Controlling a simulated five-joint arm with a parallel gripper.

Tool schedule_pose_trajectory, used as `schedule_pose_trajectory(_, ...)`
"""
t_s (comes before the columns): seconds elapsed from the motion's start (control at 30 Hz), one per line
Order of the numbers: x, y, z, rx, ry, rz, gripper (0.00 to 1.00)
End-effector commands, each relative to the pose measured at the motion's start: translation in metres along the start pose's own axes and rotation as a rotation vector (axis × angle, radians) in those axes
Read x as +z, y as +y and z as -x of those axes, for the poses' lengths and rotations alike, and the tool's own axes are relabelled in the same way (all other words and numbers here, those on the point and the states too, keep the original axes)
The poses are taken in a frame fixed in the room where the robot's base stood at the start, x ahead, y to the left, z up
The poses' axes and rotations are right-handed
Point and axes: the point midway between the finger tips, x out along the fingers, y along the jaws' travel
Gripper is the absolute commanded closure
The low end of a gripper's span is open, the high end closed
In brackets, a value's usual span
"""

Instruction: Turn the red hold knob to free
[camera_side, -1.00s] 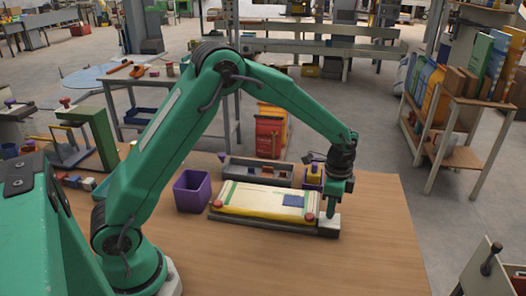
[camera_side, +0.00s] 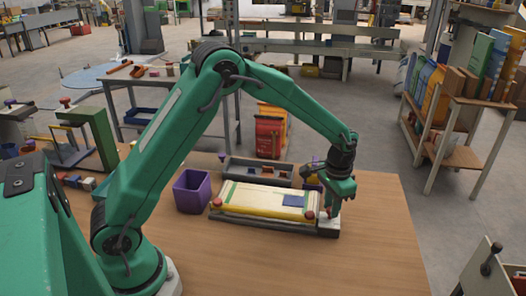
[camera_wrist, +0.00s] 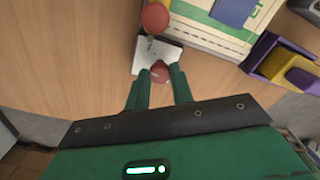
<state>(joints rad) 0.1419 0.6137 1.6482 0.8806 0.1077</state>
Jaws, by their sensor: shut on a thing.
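The red hold knob (camera_wrist: 160,72) sits on a small white block (camera_wrist: 142,56) at the table's right front part. My gripper (camera_wrist: 162,82) is shut on the knob, one finger on each side of it, in the wrist view. In the side view my gripper (camera_side: 332,211) is low over the white block (camera_side: 328,225), and its fingers hide the knob. A pale mark shows on the knob's top. A cream sack (camera_side: 262,199) with a blue patch (camera_side: 294,201) lies flat beside the block. A second red round piece (camera_wrist: 155,18) stands at the sack's corner.
A purple bin (camera_side: 192,192) stands left of the sack. A grey tray (camera_side: 245,169) with small parts lies behind it. A purple and yellow holder (camera_wrist: 270,58) shows at right in the wrist view. The table front (camera_side: 260,265) is clear.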

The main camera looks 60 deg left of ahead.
Motion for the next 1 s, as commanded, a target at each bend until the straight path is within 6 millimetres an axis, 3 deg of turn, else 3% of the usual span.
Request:
schedule_pose_trajectory(0.6,-0.001,-0.0002,0.0005,0.001,0.004,0.581,1.0)
schedule_pose_trajectory(1.0,-0.0011,-0.0004,0.0005,0.001,0.005,0.831,1.0)
